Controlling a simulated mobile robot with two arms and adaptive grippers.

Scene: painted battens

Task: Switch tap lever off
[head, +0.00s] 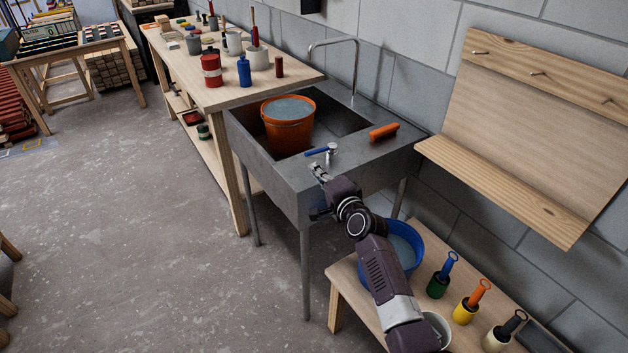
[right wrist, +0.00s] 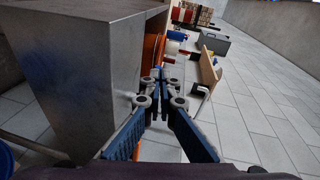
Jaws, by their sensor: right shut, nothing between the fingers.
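The tap lever (head: 316,151) is a short blue handle on a small chrome valve (head: 332,152), at the near right rim of the grey sink (head: 292,170). It points left. My right gripper (head: 316,168) is shut and empty, just in front of the lever and below it in the picture; a small gap seems to show between them. The curved metal spout (head: 335,42) rises at the sink's back. My left gripper is not in view.
An orange bucket (head: 288,130) of water stands in the sink, and an orange-handled object (head: 384,132) lies on its right rim. A blue bucket (head: 413,240) stands on a low bench (head: 345,290) beside my right arm. A wooden shelf (head: 500,180) juts from the wall.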

